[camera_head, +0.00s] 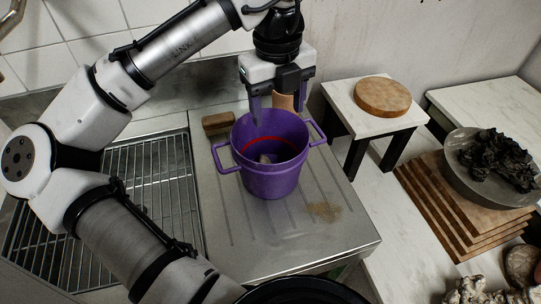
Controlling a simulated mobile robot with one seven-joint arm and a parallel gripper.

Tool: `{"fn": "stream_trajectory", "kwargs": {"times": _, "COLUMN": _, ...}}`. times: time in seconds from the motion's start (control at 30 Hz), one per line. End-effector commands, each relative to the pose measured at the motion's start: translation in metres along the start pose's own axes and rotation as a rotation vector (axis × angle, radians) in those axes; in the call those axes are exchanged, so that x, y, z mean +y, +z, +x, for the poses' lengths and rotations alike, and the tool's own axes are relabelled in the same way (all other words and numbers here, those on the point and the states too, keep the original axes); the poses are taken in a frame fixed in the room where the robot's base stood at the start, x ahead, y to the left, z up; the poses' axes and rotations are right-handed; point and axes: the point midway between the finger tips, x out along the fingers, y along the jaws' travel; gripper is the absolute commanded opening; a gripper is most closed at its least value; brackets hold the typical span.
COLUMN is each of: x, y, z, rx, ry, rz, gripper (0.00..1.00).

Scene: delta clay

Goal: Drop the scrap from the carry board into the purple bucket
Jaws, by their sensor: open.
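The purple bucket (270,184) stands upright on the grooved metal drainboard, its two side handles sticking out. A red line runs around its inside, and a small greyish piece (265,158), possibly the scrap, lies within. My gripper (281,108) points down at the bucket's back rim, its purple fingers apart. A tan piece (283,101) shows between the fingers; I cannot tell whether they touch it. A brown wooden piece (218,123) lies behind the bucket at the left. Either could be part of the carry board; the bucket hides what lies between.
A wire rack (150,205) fills the sink at left, under my arm. A white stand (345,98) with a round wooden board (382,97) is at right.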

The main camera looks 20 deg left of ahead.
Motion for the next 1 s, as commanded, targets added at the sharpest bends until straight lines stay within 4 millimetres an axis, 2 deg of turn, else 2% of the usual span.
{"fn": "stream_trajectory", "kwargs": {"times": 0.17, "x": -0.001, "y": 0.0, "z": -0.02, "rx": 0.0, "ry": -0.003, "rz": 0.001, "gripper": 0.64}}
{"fn": "stream_trajectory", "kwargs": {"times": 0.4, "x": 0.0, "y": 0.001, "z": -0.077, "rx": -0.005, "ry": 0.002, "rz": -0.003, "gripper": 0.64}}
{"fn": "stream_trajectory", "kwargs": {"times": 0.6, "x": 0.0, "y": 0.0, "z": -0.115, "rx": -0.003, "ry": 0.0, "rz": -0.003, "gripper": 0.64}}
{"fn": "stream_trajectory", "kwargs": {"times": 0.8, "x": 0.0, "y": 0.0, "z": -0.134, "rx": -0.001, "ry": 0.0, "rz": -0.001, "gripper": 0.64}}
{"fn": "stream_trajectory", "kwargs": {"times": 1.0, "x": 0.0, "y": 0.0, "z": -0.137, "rx": -0.001, "ry": 0.0, "rz": 0.0, "gripper": 0.64}}
